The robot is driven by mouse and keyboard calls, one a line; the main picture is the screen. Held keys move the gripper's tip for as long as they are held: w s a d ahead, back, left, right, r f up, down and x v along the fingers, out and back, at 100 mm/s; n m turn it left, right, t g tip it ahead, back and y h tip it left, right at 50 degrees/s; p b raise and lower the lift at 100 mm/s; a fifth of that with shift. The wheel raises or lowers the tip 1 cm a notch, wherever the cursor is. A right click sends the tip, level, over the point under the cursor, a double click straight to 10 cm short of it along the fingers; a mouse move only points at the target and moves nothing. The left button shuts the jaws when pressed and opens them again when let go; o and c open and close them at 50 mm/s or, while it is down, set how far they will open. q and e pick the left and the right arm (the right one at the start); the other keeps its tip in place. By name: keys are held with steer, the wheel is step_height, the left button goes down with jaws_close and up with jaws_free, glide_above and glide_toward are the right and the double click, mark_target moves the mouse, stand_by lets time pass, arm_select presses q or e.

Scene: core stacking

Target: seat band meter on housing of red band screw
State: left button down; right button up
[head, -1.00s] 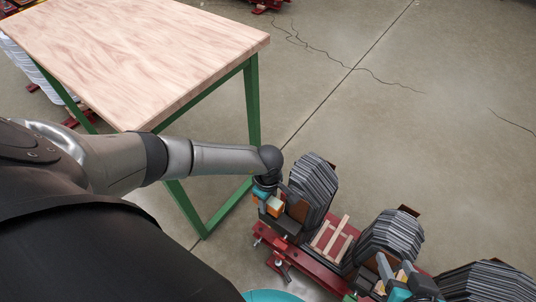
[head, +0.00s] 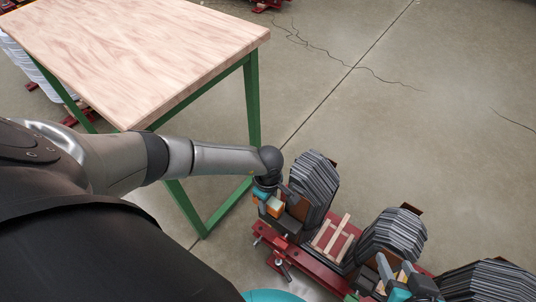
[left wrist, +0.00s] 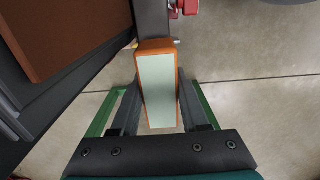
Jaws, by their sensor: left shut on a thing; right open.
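The band meter is an orange block with a pale green face, seen large in the left wrist view (left wrist: 157,88). It also shows as a small orange block in the head view (head: 275,207). My left gripper (left wrist: 157,108) is shut on it, one finger on each side. The block is close to the left stack of grey sheets; whether it touches a housing cannot be told. A red band screw shows at the end of the red frame (head: 262,235). My right gripper (head: 396,286) is open near the bottom edge, partly hidden in clutter.
Grey sheet stacks stand along the red frame: left (head: 314,184), middle (head: 395,236) and right (head: 490,283). Wooden slats (head: 331,240) lie between the first two. A wooden table (head: 150,50) with green legs stands behind my left arm.

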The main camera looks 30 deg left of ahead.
arm_select(q)
steer(key=shift+f, duration=0.35)
steer(key=shift+c, duration=1.6)
jaws_free()
steer(key=shift+r, duration=0.1)
step_height(320, 180, up, 15)
steer(key=p, duration=0.8)
